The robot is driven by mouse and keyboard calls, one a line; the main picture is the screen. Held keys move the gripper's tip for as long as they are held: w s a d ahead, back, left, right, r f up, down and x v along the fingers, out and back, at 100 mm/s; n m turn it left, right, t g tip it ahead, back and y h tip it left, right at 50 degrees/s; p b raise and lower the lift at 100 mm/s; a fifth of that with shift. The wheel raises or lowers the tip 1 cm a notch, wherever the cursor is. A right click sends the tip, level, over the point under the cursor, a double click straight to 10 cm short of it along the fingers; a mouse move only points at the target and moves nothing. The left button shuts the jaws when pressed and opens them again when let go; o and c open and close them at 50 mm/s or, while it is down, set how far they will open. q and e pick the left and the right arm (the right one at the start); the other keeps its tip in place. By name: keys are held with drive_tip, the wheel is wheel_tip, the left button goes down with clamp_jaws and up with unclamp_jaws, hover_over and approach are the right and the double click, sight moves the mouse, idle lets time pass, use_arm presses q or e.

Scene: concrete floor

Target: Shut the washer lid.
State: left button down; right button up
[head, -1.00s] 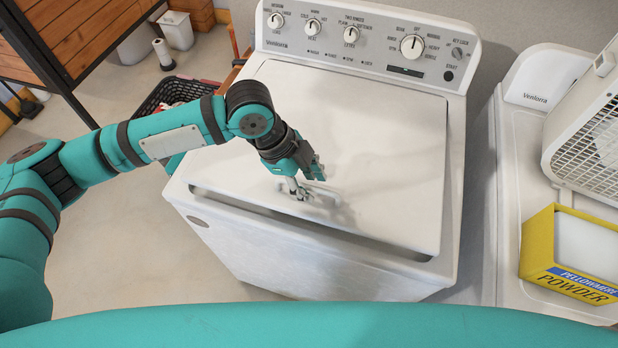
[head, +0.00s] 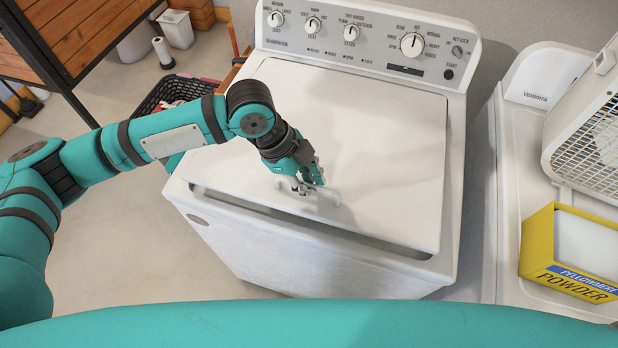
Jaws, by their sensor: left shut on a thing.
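The white washer (head: 290,262) stands in the middle of the head view. Its lid (head: 385,130) lies down over the top, flat or nearly so. A dark gap shows along the lid's front edge, and I cannot tell whether the lid is fully seated. A small pale handle (head: 329,195) stands out from the lid near its front edge. My left gripper (head: 308,187) is at this handle and shut on it; the fingers partly hide the grip. My right gripper is not in view.
The washer's control panel (head: 370,45) with several knobs rises behind the lid. To the right, a second white appliance (head: 508,200) carries a yellow powder box (head: 540,255) and a white fan-like grille unit (head: 590,130). A dark basket (head: 175,92) sits on the floor behind left.

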sight(308, 199)
use_arm(q)
drive_tip(key=f, duration=0.1)
drive_tip(key=f+b, duration=0.1)
drive_tip(key=f, duration=0.1)
drive_tip(key=s+f+b, duration=0.1)
drive_tip(key=f, duration=0.1)
drive_tip(key=shift+a+f, duration=0.15)
drive_tip(key=shift+f, duration=0.05)
drive_tip(key=shift+s+a+f, duration=0.15)
drive_tip(key=shift+s, duration=0.05)
drive_tip(key=c, duration=1.5)
unclamp_jaws()
drive_tip(key=shift+w, duration=0.15)
drive_tip(key=shift+o, duration=0.7)
drive_tip(key=shift+r, duration=0.2)
drive_tip(key=shift+w+r, duration=0.1)
drive_tip(key=shift+r, duration=0.2)
drive_tip(key=v, duration=1.1)
